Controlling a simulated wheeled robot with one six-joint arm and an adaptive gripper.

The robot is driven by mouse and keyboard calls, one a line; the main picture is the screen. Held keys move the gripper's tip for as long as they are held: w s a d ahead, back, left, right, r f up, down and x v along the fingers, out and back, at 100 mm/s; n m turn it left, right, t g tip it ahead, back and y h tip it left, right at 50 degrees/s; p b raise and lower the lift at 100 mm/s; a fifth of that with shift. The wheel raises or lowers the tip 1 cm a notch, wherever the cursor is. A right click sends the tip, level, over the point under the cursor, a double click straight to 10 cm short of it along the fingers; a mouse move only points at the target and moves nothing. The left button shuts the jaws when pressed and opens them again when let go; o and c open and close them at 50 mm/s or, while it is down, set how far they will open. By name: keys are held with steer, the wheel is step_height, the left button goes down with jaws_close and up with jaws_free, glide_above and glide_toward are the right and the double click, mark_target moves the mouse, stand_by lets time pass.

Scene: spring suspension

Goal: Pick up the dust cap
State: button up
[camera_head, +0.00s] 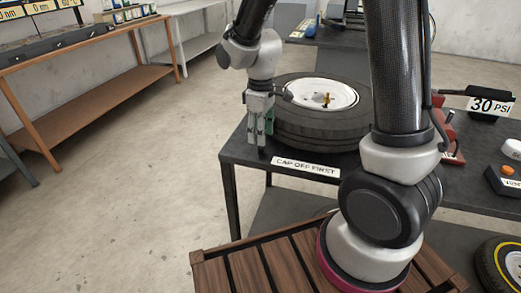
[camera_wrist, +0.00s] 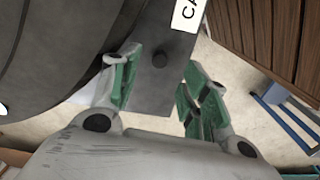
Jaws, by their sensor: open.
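A small dark round piece, which looks like the dust cap (camera_wrist: 160,53), lies on the dark table top near its corner in the wrist view. My gripper (camera_wrist: 159,82) is open above that corner, with a green-padded finger on each side and nothing between them. The cap shows just beyond the gap between the fingers; I cannot tell the height between them. In the head view my gripper (camera_head: 260,142) points down at the table's left end, beside the tire, and I cannot make out the cap there.
A tire with a white rim (camera_head: 318,93) and a brass-coloured stem (camera_head: 326,99) lies close right of my gripper. A "CAP OFF FIRST" label (camera_head: 306,168) is on the table's front edge. A "30 PSI" sign (camera_head: 491,106) stands right. A wooden slatted surface (camera_head: 235,272) is in front.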

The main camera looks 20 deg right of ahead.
mark_target(261, 147)
step_height(261, 147, down, 5)
steer(key=shift+f, duration=0.1)
steer(key=c, duration=0.9)
